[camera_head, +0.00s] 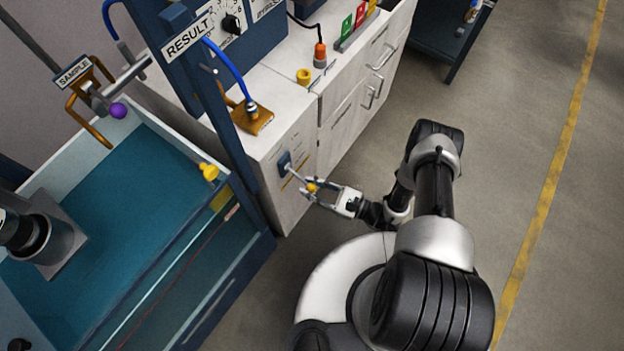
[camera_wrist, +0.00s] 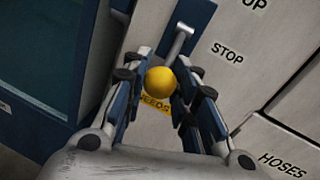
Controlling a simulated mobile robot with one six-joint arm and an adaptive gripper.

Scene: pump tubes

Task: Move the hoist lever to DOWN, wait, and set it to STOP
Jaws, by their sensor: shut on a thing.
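The hoist lever has a grey shaft (camera_wrist: 178,46) and a round yellow knob (camera_wrist: 174,82). It comes out of a blue plate (camera_head: 285,162) on the side of the white cabinet. My gripper (camera_head: 312,189) is shut on the yellow knob, with a finger on either side of it in the wrist view. The STOP label (camera_wrist: 227,51) is to the right of the shaft, and an UP label (camera_wrist: 256,4) is higher, cut by the frame edge. No DOWN label is readable. The shaft slants down toward my gripper; I cannot tell its exact setting.
A blue-framed tank (camera_head: 130,215) stands left of the cabinet, close to my gripper. A yellow label (camera_wrist: 155,105) is partly hidden behind the knob, and a HOSES label (camera_wrist: 282,164) is lower right. White drawers (camera_head: 350,115) continue to the right. The floor at right is clear.

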